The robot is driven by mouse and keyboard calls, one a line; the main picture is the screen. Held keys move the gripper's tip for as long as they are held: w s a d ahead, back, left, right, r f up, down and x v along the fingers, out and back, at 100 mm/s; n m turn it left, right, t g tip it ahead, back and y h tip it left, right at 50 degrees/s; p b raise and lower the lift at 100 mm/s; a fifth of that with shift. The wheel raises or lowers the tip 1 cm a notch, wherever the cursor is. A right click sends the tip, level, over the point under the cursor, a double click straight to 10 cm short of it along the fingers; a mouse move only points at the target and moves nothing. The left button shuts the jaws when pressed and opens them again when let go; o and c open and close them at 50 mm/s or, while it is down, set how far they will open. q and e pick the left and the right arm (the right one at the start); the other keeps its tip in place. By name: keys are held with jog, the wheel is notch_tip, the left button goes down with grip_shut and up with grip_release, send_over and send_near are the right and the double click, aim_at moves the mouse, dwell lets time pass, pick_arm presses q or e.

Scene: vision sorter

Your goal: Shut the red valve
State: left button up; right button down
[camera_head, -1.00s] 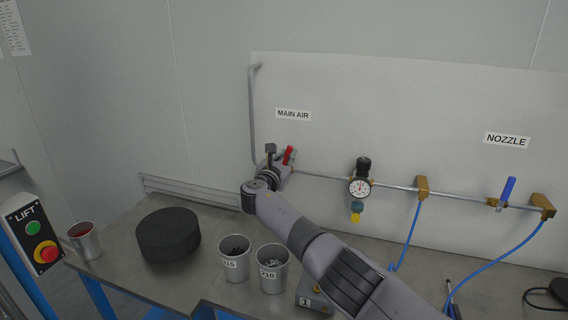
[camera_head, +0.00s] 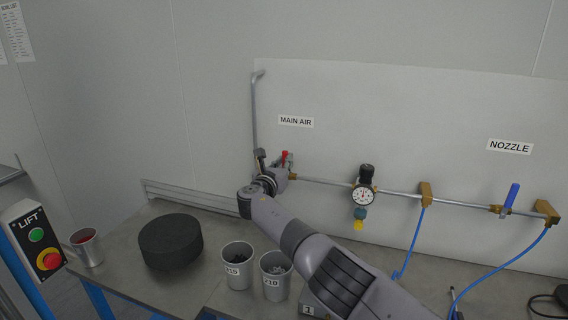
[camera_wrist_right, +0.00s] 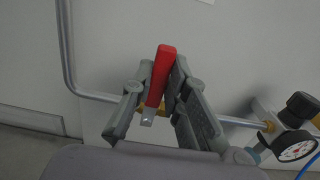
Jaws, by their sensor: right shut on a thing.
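The red valve handle (camera_head: 285,158) is on the air pipe below the MAIN AIR label (camera_head: 296,121) on the wall panel. In the right wrist view the red handle (camera_wrist_right: 160,76) stands nearly upright, slightly tilted, between the two fingers. My right gripper (camera_head: 278,166) is at the valve and shut on the handle. It also shows in the right wrist view (camera_wrist_right: 158,92). The valve body is mostly hidden by the fingers; a bit of brass (camera_wrist_right: 141,108) shows. My left gripper is not in view.
Along the pipe to the right are a pressure gauge (camera_head: 363,197), a brass fitting (camera_head: 426,193) with a blue hose, and a blue-handled valve (camera_head: 511,195). On the bench are a black disc (camera_head: 170,241), two grey cups (camera_head: 237,264) and a cup with red inside (camera_head: 87,247).

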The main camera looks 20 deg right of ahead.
jog(key=c, duration=1.6)
grip_release()
jog(key=shift+a+f, duration=0.1)
jog(key=shift+o, duration=0.2)
jog(key=v, duration=1.2)
